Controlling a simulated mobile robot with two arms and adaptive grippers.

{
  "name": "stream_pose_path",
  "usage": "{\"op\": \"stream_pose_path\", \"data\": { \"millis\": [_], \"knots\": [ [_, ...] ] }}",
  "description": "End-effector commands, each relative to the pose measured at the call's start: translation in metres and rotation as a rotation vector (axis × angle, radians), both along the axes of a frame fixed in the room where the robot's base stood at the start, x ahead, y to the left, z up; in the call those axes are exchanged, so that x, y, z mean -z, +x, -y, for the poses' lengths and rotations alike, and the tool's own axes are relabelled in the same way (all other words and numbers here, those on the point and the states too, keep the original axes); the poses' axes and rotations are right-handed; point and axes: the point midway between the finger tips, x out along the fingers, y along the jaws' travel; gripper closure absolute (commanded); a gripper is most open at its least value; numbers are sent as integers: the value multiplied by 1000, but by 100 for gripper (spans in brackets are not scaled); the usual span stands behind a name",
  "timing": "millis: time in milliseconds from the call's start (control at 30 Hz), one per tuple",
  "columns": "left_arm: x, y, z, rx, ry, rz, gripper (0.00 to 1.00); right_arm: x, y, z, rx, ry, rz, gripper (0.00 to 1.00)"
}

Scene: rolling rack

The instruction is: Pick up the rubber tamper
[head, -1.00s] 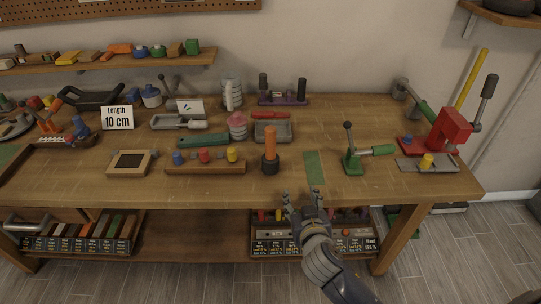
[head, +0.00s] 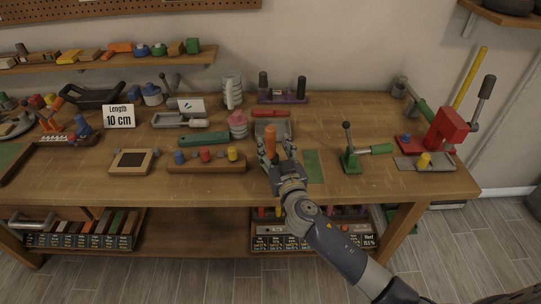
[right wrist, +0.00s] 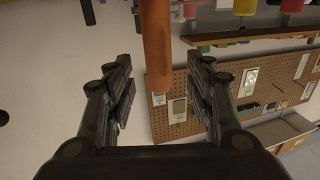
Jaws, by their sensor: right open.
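The rubber tamper (head: 270,140) stands upright near the front middle of the workbench, with its orange handle showing in the head view. Its dark base is mostly hidden behind my right gripper (head: 277,158). In the right wrist view the orange handle (right wrist: 156,40) comes down from the top, in line with the gap between the two open fingers (right wrist: 160,92). There is clear space on both sides of the handle, and I see no finger touching it. My left gripper is not in view.
A wooden block with coloured knobs (head: 206,169) lies just left of the tamper. A green strip (head: 314,166) lies to the right, then a green lever press (head: 350,158). A grey tray (head: 285,130) and a pink bottle (head: 238,124) stand behind.

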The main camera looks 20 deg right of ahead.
Motion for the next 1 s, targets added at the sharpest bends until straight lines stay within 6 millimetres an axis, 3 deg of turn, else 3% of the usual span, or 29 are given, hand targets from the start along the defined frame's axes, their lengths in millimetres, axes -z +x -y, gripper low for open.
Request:
{"op": "stream_pose_path", "data": {
  "millis": [200,333,700,900,1000],
  "knots": [
    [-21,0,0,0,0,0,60,-12,28,3,2,-3,1,51],
    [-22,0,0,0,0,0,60,-8,41,3,1,-2,0,51],
    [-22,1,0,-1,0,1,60,-6,47,3,1,-1,0,51],
    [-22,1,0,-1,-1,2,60,-6,47,3,1,0,0,96],
    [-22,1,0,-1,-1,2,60,-6,47,3,1,0,-1,100]
  ]
}}
